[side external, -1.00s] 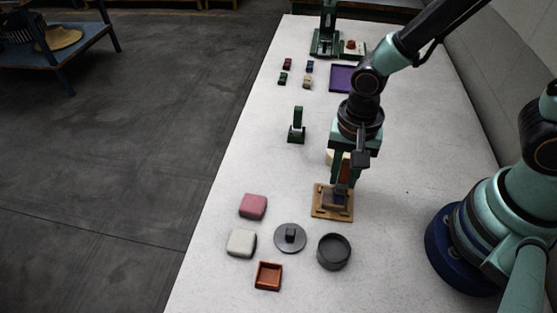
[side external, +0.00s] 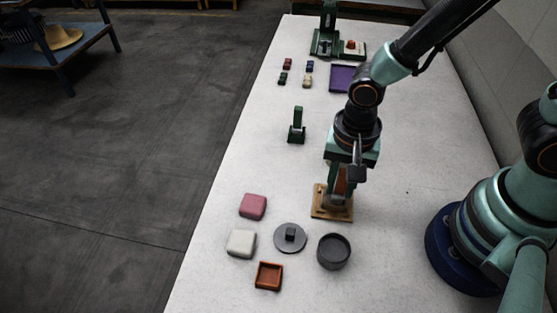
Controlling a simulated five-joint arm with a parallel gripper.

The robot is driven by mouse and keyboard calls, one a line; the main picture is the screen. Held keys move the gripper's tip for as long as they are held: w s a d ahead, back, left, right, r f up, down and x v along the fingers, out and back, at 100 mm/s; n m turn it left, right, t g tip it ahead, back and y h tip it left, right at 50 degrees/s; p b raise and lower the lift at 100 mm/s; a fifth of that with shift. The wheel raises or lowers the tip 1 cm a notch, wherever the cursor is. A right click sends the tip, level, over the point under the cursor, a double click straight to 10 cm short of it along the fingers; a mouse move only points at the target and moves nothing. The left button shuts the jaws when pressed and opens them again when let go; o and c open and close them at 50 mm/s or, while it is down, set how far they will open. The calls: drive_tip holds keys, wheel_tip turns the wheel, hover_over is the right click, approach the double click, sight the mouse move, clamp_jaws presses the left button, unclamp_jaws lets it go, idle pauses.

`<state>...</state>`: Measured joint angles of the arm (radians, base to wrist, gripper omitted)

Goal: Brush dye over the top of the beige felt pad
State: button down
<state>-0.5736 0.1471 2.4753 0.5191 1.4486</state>
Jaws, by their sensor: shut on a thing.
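My gripper (side external: 341,178) is shut on a brown and dark tool, which looks like the brush (side external: 340,187). The brush hangs downward over a wooden board (side external: 319,212) at the middle right. A greyish block shows on the board under the brush; whether it is the beige felt pad, and whether the brush touches it, I cannot tell. An orange-brown square dish (side external: 269,288) with a dark reddish inside, perhaps the dye, lies at the front.
A pink pad (side external: 253,206), a pale pad (side external: 241,243), a round grey lid (side external: 281,245) and a dark round pot (side external: 333,252) lie near the board. A green stand (side external: 297,126), small blocks, a purple tray (side external: 342,78) and a green press (side external: 326,42) are farther back. The left middle is clear.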

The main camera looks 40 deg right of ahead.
drive_tip(key=shift+w+a, duration=0.7)
drive_tip(key=shift+a, duration=0.05)
drive_tip(key=shift+s+d, duration=1.1)
drive_tip(key=shift+d, duration=0.1)
drive_tip(key=shift+w+a+r, duration=0.1)
drive_tip(key=shift+r, duration=0.25)
wheel_tip(320, 180, up, 7)
drive_tip(key=shift+r, duration=0.2)
